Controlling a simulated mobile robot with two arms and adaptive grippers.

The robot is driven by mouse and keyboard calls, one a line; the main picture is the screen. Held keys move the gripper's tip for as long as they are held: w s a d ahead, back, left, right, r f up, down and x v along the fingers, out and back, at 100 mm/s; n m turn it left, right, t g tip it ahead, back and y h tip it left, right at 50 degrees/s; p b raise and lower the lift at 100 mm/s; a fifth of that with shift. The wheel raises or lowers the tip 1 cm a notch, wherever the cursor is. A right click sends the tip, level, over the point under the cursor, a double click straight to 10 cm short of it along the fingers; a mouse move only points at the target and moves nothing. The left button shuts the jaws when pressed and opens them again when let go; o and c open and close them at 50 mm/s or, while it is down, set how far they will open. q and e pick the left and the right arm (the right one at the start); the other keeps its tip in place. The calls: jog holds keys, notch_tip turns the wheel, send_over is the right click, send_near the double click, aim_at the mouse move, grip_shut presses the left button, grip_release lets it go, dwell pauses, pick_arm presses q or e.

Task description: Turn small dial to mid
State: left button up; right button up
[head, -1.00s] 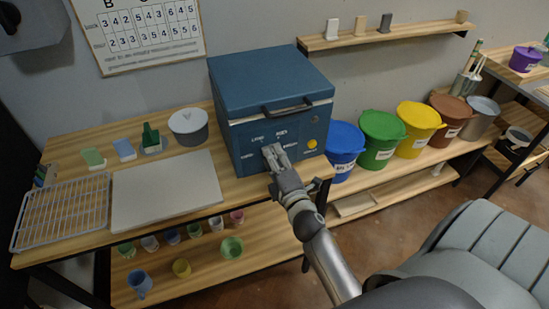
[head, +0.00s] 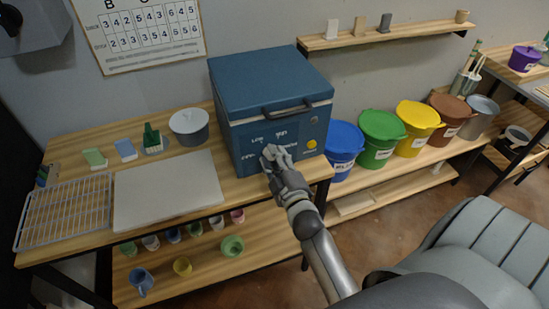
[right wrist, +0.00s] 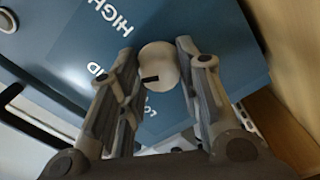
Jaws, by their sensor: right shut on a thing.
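The blue kiln-like box (head: 270,85) stands on the wooden table, with white labels and controls on its front. In the right wrist view the small dial (right wrist: 158,66) is a pale round knob with a short black mark on its left side, pointing toward a partly hidden label ending in "ID". "HIGH" shows above it and part of "LO" below. My right gripper (head: 271,152) is at the front panel, and its fingers (right wrist: 160,70) are shut on the dial from both sides. My left gripper is out of view.
A yellow button (head: 312,145) sits right of the gripper on the box front, with a dark handle (head: 290,108) above. A pale slab (head: 168,190) and a wire rack (head: 65,212) lie left. Colored buckets stand right, the blue one (head: 344,150) nearest.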

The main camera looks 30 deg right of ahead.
jog(key=shift+w+r, duration=0.15)
jog(key=shift+r, duration=0.25)
jog(key=o, duration=1.1)
jog(key=shift+d, duration=0.1)
jog(key=shift+c, duration=0.2)
jog(key=shift+w+f, duration=0.15)
jog(key=shift+f, duration=0.2)
jog(key=shift+s, duration=0.45)
jog(key=v, duration=0.6)
jog(key=shift+s, duration=0.25)
